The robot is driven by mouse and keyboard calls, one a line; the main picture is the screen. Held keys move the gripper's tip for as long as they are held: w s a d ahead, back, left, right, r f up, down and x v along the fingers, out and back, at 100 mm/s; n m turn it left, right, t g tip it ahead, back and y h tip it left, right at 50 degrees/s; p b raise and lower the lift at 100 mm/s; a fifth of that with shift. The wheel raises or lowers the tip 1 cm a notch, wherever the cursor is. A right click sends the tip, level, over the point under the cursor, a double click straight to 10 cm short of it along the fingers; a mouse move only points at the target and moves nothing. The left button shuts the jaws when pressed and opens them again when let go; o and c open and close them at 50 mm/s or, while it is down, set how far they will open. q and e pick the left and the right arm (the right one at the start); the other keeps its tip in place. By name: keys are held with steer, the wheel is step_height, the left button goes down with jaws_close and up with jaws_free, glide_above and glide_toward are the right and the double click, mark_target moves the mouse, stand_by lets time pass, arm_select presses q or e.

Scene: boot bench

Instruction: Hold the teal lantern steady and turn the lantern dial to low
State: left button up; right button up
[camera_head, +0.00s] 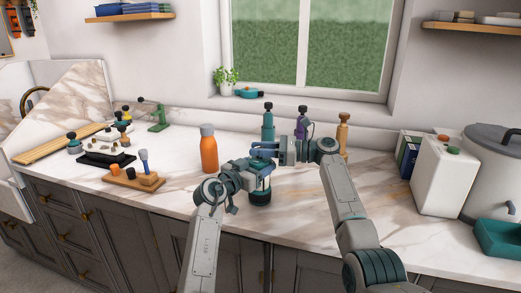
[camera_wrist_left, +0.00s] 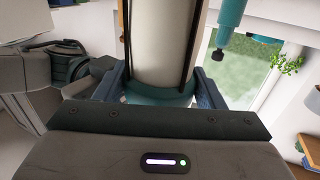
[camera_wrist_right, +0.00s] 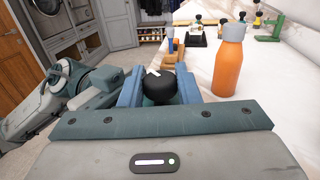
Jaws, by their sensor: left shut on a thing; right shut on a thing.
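The teal lantern (camera_head: 260,198) stands upright on the marble counter near its front edge, partly covered by my grippers. In the left wrist view its pale body (camera_wrist_left: 163,45) with dark bars and a teal band sits between the fingers. My left gripper (camera_head: 252,180) is shut around the lantern from the left. My right gripper (camera_head: 262,150) reaches in from the right at the lantern's top. In the right wrist view its blue fingers are shut on the black lantern dial (camera_wrist_right: 160,90), which has a white pointer mark. No setting labels are readable.
An orange bottle (camera_head: 209,153) stands behind and left of the lantern. A wooden board (camera_head: 130,181) with small items lies left. A white container (camera_head: 440,175) and a large pot (camera_head: 490,165) stand right.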

steer(key=shift+f+n+g, duration=0.15)
steer(key=shift+n+g, duration=0.45)
steer(key=shift+g, duration=0.3)
steer(key=o, duration=1)
steer(key=shift+d, duration=0.1)
steer(key=d, duration=1.2)
steer(key=shift+c, duration=0.3)
